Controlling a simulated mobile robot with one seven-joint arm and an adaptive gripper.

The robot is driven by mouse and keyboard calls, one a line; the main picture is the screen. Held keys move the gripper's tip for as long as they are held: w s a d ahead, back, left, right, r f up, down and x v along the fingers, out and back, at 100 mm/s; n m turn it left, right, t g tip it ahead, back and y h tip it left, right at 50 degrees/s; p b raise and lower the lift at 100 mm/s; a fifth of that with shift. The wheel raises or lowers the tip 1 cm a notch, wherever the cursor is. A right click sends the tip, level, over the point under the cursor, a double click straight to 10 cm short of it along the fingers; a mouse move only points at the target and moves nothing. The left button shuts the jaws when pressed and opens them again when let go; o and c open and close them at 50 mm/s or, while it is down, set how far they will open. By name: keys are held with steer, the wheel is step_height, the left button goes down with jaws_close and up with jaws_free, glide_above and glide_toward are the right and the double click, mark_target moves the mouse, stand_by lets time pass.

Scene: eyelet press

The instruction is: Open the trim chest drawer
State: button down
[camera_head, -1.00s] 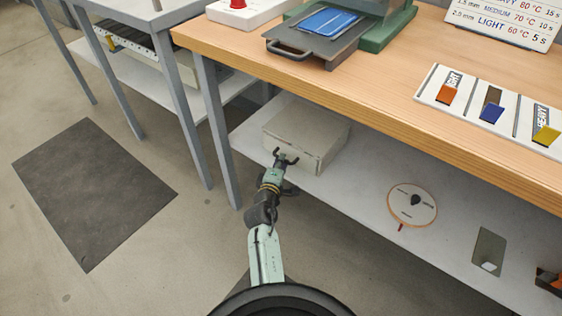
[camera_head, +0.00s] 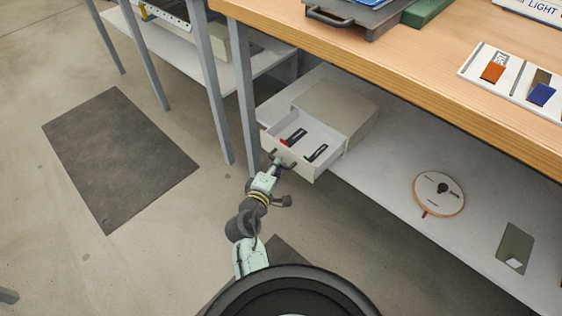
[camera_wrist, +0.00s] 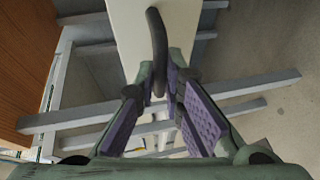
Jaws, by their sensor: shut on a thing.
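The trim chest (camera_head: 350,101) is a pale box on the white shelf under the wooden bench. Its drawer (camera_head: 339,150) stands pulled out toward me, past the shelf's front edge. Inside it lie a black item with a red end (camera_head: 293,137) and a second black item (camera_head: 316,152). My gripper (camera_head: 283,163) is at the drawer front, shut on the dark bow handle. In the wrist view the handle (camera_wrist: 156,40) runs down between the purple finger pads of my gripper (camera_wrist: 163,90), against the pale drawer front (camera_wrist: 186,25).
The wooden bench (camera_head: 400,75) overhangs the shelf (camera_head: 385,185), and its grey leg (camera_head: 243,100) stands just left of the drawer. A round dial disc (camera_head: 452,200) and a grey plate (camera_head: 515,243) are farther right. Floor around the dark mat (camera_head: 120,155) is clear.

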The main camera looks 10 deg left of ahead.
steer(key=shift+a, duration=0.1)
steer(key=c, duration=1.7)
jaws_free()
steer(key=shift+r, duration=0.1)
steer(key=o, duration=0.6)
step_height(320, 180, up, 10)
steer(key=shift+w+r, duration=0.1)
steer(key=shift+r, duration=0.3)
steer(key=c, duration=0.6)
steer(key=shift+f, duration=0.35)
steer(key=shift+f, duration=0.1)
